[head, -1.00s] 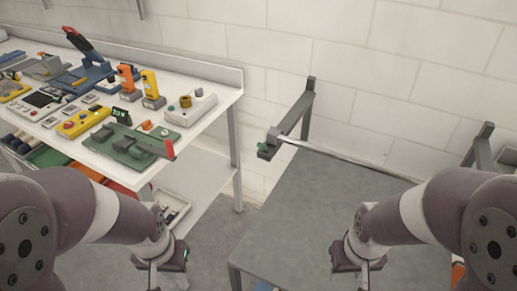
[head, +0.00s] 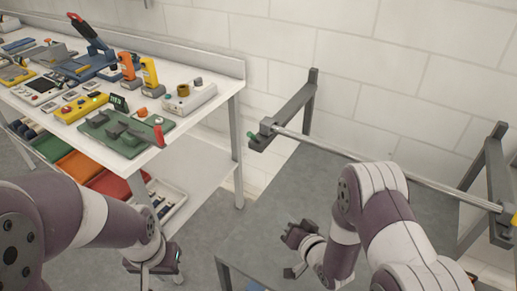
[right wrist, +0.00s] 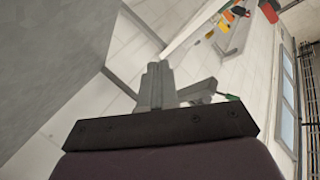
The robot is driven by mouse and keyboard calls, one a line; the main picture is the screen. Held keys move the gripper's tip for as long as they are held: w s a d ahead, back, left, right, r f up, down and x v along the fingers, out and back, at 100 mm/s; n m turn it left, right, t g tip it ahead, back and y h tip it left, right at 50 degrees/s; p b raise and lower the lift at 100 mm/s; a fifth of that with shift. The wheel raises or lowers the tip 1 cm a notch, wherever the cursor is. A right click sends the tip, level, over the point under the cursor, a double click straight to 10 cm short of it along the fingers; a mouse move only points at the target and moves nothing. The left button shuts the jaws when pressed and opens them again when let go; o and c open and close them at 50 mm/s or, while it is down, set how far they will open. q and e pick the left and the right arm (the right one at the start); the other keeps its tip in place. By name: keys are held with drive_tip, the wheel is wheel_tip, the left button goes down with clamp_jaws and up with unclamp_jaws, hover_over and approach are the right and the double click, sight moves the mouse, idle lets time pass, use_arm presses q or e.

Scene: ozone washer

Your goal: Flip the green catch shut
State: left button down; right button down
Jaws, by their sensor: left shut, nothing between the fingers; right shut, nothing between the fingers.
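The green catch (head: 253,137) is at the left end of the metal rod, on the tip of the left grey bracket (head: 290,108). It is small, and I cannot tell its exact angle. A small green piece (right wrist: 232,97) beyond the fingers in the right wrist view looks like the same catch. My right gripper (head: 293,271) is shut and empty, below and slightly right of the catch, apart from it. Its closed fingers (right wrist: 155,85) also show in the right wrist view. My left gripper (head: 148,284) is shut and empty at the lower left, partly cut off by the frame.
A grey surface (head: 290,195) lies below the rod. A white bench (head: 205,118) with several devices stands at left, with coloured trays (head: 80,163) beneath.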

sight(253, 138)
use_arm(q)
drive_tip(key=shift+d, duration=0.3)
use_arm(e)
wheel_tip(253, 138, up, 12)
drive_tip(key=m+t+y, duration=0.2)
drive_tip(key=t+y, duration=0.2)
drive_tip(key=t, duration=0.1)
drive_tip(key=shift+a+f+m+t, duration=0.2)
drive_tip(key=shift+m+t, duration=0.2)
